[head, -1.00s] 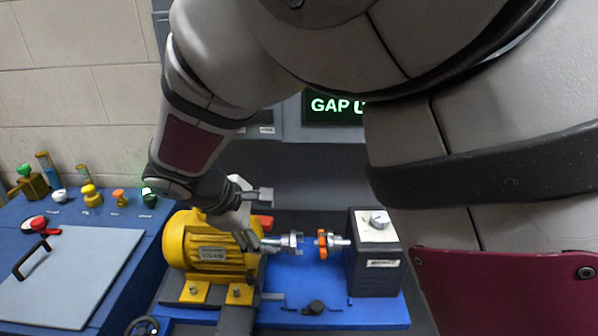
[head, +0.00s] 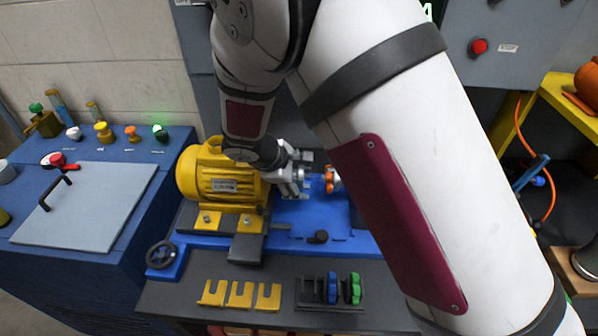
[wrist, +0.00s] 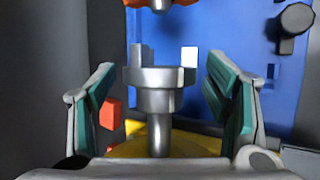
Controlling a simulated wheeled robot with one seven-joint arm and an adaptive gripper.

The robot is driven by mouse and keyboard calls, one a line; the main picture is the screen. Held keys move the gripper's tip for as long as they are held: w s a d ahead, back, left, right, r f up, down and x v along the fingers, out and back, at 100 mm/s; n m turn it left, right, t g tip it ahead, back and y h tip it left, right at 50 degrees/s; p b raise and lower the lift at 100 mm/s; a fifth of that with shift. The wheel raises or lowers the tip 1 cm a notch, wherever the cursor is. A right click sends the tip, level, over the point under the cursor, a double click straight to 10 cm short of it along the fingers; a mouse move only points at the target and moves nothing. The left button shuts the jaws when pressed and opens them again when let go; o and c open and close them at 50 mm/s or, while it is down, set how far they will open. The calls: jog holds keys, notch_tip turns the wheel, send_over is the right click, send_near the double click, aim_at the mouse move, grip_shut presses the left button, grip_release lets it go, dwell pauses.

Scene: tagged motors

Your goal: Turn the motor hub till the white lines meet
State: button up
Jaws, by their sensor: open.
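The yellow motor (head: 215,182) sits on the blue base in the head view. Its silver hub (wrist: 163,98) stands on a shaft in the middle of the wrist view, with two raised jaws, the left one grey and the right one bright white. The orange coupling half (head: 332,179) faces it across a gap; its edge shows at the top of the wrist view (wrist: 160,3). My gripper (wrist: 160,78) is open, with one teal-padded finger on each side of the hub, apart from it. In the head view my gripper (head: 296,172) partly hides the hub. I cannot make out the white lines.
Yellow shims (head: 240,294) and a rack with blue and green tools (head: 331,290) lie in front of the base. A black handwheel (head: 162,255) is at the front left. My arm hides the machine's right side. A grey plate (head: 85,205) lies on the left bench.

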jog(key=shift+f, duration=0.1)
jog(key=c, duration=1.2)
jog(key=shift+w+d+g, duration=0.1)
jog(key=shift+w+g, duration=0.05)
jog(key=shift+g, duration=0.15)
jog(key=shift+w+f+g+b, duration=0.15)
jog(key=shift+g+b, duration=0.35)
jog(key=shift+b, duration=0.25)
jog(key=n+g+b, duration=0.1)
jog(key=g+b, duration=0.2)
jog(key=shift+w, duration=0.1)
jog(key=g+b, duration=0.4)
jog(key=shift+n, duration=0.4)
jog(key=shift+g+b, duration=0.8)
jog(key=shift+b, duration=0.05)
jog(key=shift+s, duration=0.2)
